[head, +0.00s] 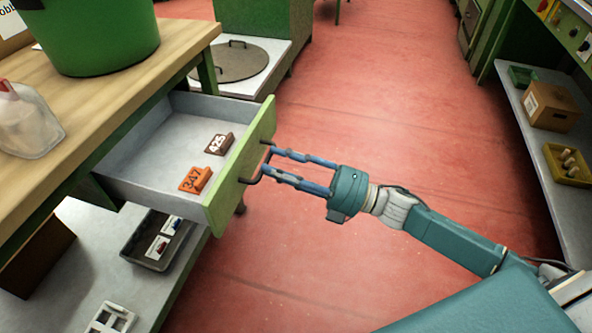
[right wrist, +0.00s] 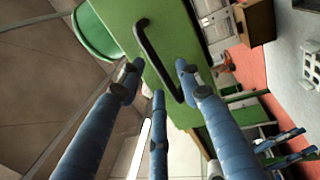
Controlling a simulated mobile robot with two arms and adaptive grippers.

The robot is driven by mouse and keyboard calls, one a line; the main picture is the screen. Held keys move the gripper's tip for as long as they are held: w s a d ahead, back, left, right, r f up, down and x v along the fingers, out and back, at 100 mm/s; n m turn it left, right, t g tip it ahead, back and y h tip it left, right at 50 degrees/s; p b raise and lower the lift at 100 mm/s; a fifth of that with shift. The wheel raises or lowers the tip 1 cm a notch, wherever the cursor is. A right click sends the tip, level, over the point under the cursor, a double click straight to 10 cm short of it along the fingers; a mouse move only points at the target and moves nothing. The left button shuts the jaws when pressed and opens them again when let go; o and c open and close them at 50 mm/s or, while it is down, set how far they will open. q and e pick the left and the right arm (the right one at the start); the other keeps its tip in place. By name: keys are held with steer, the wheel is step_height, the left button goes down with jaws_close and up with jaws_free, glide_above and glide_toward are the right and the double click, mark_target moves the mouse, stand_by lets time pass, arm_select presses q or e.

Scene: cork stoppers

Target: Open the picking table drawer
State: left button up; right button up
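The picking table drawer (head: 150,180) is pulled well out of the wooden-topped table. Its green front (head: 235,177) faces my right gripper (head: 268,160). The black bar handle (head: 248,181) is on that front and also shows in the right wrist view (right wrist: 150,45). My right gripper has its fingers spread at the handle, with the bar between them in the right wrist view (right wrist: 159,80); I cannot tell whether they touch it. An orange tag "347" (head: 195,180) and a brown tag "425" (head: 219,144) lie inside. Blue fingers, apparently my left gripper's (right wrist: 282,150), show at the lower right.
A green bucket (head: 95,38) and a clear bottle (head: 28,122) stand on the tabletop (head: 125,92). A dark tray (head: 150,252) lies on the shelf below. A shelf at right holds a cardboard box (head: 550,105) and a yellow bin (head: 568,177). Red floor is clear between.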

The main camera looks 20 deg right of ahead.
steer(key=v, duration=1.1)
steer(key=shift+s+d, duration=0.15)
steer(key=shift+s, duration=0.05)
steer(key=shift+f, duration=0.1)
